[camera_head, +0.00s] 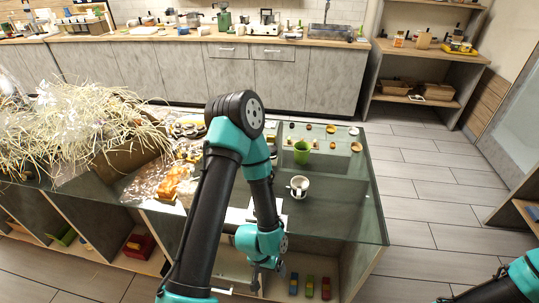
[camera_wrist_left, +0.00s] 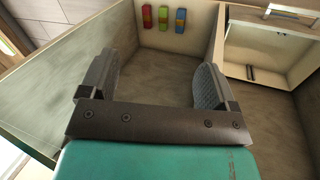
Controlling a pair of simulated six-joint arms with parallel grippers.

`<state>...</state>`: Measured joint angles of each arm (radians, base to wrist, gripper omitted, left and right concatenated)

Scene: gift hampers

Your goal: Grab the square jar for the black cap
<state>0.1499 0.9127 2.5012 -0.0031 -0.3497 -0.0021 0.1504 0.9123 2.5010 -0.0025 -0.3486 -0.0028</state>
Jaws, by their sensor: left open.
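I cannot make out a square jar with a black cap for certain in either view. Three small upright blocky items stand in an open compartment under the glass top: a blue-and-yellow one (camera_head: 293,284), a green one (camera_head: 309,287) and a red one (camera_head: 325,288). My left gripper (camera_wrist_left: 158,70) is open and empty in front of that compartment, apart from the items. It shows small in the head view (camera_head: 263,276). My right gripper is out of view.
The glass top (camera_head: 345,220) lies above the compartments. Compartment walls (camera_wrist_left: 218,35) flank the gripper. A drawer (camera_wrist_left: 270,50) is at the right in the wrist view. Dried straw (camera_head: 75,130) is at left.

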